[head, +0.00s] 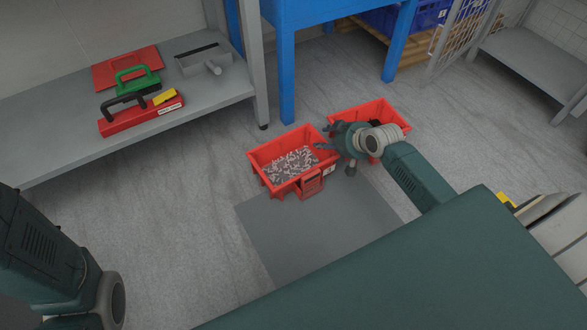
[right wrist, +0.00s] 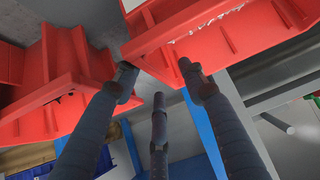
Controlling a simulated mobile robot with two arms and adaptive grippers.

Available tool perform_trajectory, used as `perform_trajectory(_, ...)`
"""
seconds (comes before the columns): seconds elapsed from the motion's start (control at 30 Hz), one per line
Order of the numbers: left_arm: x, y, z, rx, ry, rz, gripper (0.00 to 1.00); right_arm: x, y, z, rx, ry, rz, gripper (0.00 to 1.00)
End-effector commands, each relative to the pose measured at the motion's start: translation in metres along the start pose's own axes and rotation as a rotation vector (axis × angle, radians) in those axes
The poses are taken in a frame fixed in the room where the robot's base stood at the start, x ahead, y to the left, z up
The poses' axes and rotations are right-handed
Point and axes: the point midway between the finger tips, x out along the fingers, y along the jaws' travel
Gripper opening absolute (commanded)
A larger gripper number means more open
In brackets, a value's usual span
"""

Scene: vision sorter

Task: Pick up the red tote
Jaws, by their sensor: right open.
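A red tote (head: 262,172) filled with small grey metal pieces sits on the floor near the middle of the head view. A second red tote (head: 392,112) sits behind and to its right, partly hidden by my right gripper. My right gripper (head: 328,143) is open at the right end of the filled tote, between the two totes. In the right wrist view, its three fingers are spread. The filled tote (right wrist: 220,35) is at upper right and the other tote (right wrist: 45,95) at left. One fingertip overlaps the filled tote's edge; I cannot tell whether it touches. My left gripper is out of view.
A blue frame (head: 288,70) stands behind the totes, with a blue crate (head: 430,15) beyond. A dark grey floor mat (head: 290,240) lies in front. The floor at left is clear.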

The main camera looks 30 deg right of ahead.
Motion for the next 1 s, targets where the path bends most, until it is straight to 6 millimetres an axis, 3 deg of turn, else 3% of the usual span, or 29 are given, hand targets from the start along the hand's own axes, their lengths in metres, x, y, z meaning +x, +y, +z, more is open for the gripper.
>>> perform_trajectory(0.03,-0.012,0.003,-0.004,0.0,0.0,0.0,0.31,0.011,0.0,0.004,0.002,0.002,0.0,0.41)
perform_trajectory(0.13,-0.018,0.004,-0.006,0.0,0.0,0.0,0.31,0.019,0.001,0.003,0.001,0.001,0.001,0.41)
perform_trajectory(0.47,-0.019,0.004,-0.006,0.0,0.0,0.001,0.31,0.021,0.001,0.0,0.0,0.0,0.001,0.41)
perform_trajectory(0.7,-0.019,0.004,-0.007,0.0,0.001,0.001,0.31,0.021,0.001,0.0,0.0,0.0,0.001,0.0)
perform_trajectory(1.0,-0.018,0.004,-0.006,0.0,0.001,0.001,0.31,0.021,0.001,-0.003,0.001,0.006,0.001,0.0)
